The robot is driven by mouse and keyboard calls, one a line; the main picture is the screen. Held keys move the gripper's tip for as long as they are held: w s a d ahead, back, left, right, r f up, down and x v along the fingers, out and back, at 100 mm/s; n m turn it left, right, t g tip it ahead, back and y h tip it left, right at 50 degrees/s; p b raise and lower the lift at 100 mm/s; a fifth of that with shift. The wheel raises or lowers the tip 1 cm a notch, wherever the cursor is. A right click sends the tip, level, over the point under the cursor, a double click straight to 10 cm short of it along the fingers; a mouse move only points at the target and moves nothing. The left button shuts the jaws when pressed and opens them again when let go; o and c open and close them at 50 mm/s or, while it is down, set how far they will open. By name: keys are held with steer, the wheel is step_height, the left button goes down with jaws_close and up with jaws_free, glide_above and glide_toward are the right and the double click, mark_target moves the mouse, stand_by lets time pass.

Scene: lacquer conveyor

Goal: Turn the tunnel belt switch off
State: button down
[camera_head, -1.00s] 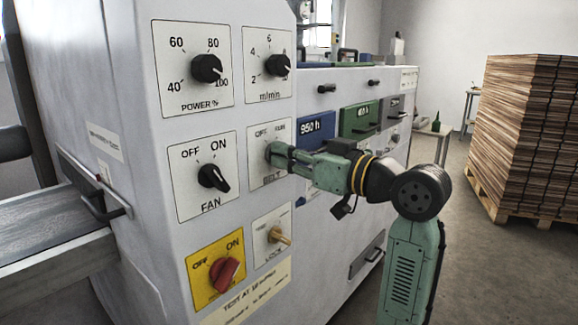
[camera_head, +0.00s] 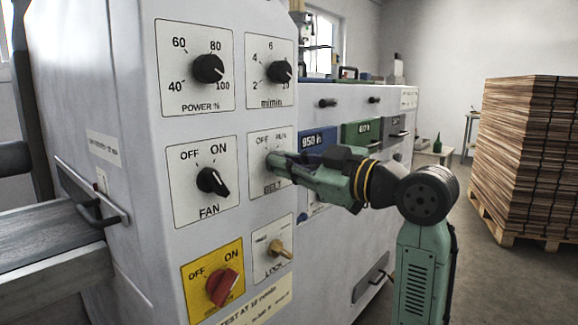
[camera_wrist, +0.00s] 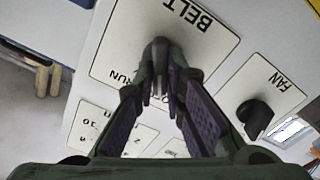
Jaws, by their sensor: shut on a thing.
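The BELT switch plate (camera_head: 262,142), marked OFF and RUN, is on the white machine front, right of the FAN plate. My gripper (camera_head: 276,161) reaches in from the right and hides the BELT knob in the head view. In the wrist view the dark BELT knob (camera_wrist: 159,52) stands on its white plate (camera_wrist: 215,42) between the fingertips. My gripper (camera_wrist: 159,82) is shut on it there. The knob's exact pointing direction is hard to tell, as the fingers cover part of the plate marks.
The FAN knob (camera_head: 211,181) is close on the left. The LOCK key (camera_head: 279,249) and the red switch (camera_head: 223,287) are below, the POWER knob (camera_head: 208,69) and m/min knob (camera_head: 281,71) above. A stack of boards (camera_head: 528,155) stands on a pallet at right.

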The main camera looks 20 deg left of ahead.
stand_by(0.3)
steer(key=c, duration=1.7)
jaws_free()
steer(key=shift+o, duration=0.2)
steer(key=shift+d, duration=0.1)
steer(key=v, duration=1.2)
